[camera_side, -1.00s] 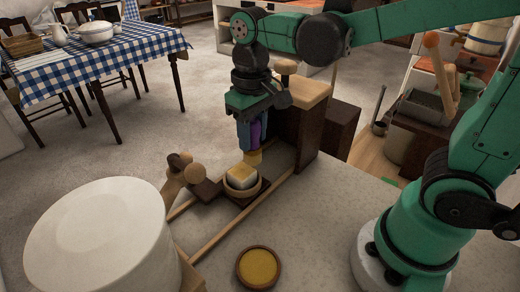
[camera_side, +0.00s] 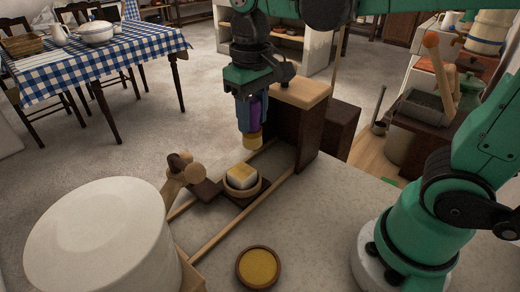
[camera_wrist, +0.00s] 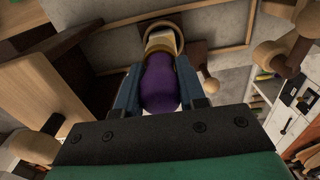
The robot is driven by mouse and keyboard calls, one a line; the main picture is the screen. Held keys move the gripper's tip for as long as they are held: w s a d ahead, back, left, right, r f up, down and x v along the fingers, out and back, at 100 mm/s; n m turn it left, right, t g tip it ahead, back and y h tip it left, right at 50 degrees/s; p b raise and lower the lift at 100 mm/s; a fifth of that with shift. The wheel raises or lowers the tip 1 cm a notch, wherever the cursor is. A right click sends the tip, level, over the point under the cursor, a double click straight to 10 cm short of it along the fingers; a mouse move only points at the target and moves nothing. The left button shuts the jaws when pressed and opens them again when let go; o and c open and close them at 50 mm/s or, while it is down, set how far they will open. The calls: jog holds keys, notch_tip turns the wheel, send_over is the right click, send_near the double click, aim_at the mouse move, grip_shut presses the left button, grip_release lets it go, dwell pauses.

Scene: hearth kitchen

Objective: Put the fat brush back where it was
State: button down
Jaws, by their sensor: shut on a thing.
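My gripper (camera_side: 252,118) is shut on a brush with a thick purple handle (camera_side: 259,105) and a golden-yellow lower end (camera_side: 253,141). It holds the brush upright, tip down, in the air above the wooden frame. In the wrist view the purple handle (camera_wrist: 160,88) sits between my two blue fingers, hiding part of what lies below. A small round wooden bowl (camera_side: 232,190) with a pale yellow-topped block (camera_side: 242,176) in it stands below the brush tip, slightly left and nearer the side camera. The brush does not touch it.
A dark wooden block with a tan top (camera_side: 302,92) stands close to the right of my gripper. A pair of wooden knobs (camera_side: 186,169) is at the left. A round dish of yellow stuff (camera_side: 258,268) lies in front. A large white drum (camera_side: 95,235) fills the lower left.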

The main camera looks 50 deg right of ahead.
jog(key=s+r+m, duration=0.3)
jog(key=s+r, duration=0.3)
jog(key=s, duration=0.3)
notch_tip(320, 180, down, 19)
jog(key=shift+w+a, duration=0.1)
jog(key=shift+a, duration=0.05)
dwell(0.4)
jog(key=c, duration=0.5)
grip_release()
jog(key=shift+f, duration=0.15)
